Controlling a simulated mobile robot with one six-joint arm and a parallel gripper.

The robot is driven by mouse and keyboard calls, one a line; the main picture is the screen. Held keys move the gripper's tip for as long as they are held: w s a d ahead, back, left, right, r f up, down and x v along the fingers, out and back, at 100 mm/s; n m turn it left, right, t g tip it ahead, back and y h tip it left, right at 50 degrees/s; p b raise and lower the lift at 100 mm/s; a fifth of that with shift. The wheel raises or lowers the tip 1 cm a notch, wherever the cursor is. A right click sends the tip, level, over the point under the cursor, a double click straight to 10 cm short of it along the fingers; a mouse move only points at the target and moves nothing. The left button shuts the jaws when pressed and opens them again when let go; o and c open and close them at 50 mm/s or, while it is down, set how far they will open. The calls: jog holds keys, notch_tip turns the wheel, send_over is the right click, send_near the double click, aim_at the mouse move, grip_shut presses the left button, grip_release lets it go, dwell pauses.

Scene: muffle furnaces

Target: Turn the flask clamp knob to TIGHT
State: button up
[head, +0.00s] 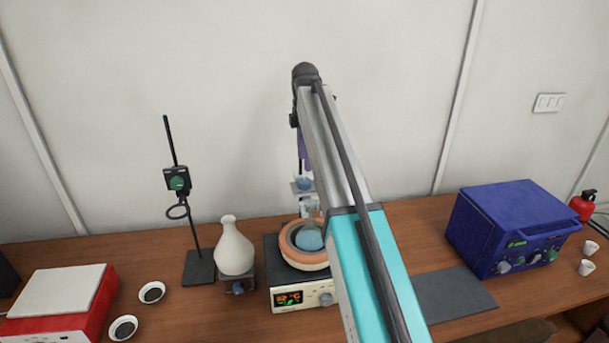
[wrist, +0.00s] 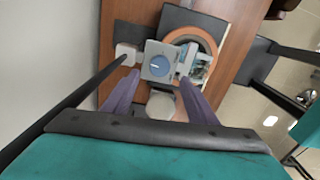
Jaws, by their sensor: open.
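In the wrist view the clamp knob (wrist: 158,64) is a round blue dial with a pale pointer line on a grey square housing. The line is tilted; I cannot read any label. My gripper (wrist: 158,78) is open, its two purple fingers on either side of the housing in the picture, empty. I cannot tell how far above the knob they are. In the head view, purple fingers (head: 302,147) point down above the clamp (head: 302,186), partly hidden by my arm. The flask (head: 311,236) with blue liquid sits in the round orange-rimmed bath (head: 292,262) below.
A second stand (head: 198,268) with a green knob (head: 177,183) and ring is at left. A white vase-like vessel (head: 233,247) stands between it and the bath. A blue box (head: 515,228) is at right, with a dark mat (head: 445,293) beside it.

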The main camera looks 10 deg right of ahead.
aim_at(304, 180)
jog(key=shift+f+p, duration=1.3)
jog(key=shift+f, duration=2.7)
jog(key=c, duration=0.9)
jog(key=shift+a, duration=0.25)
jog(key=shift+c, duration=0.9)
jog(key=shift+d, duration=0.2)
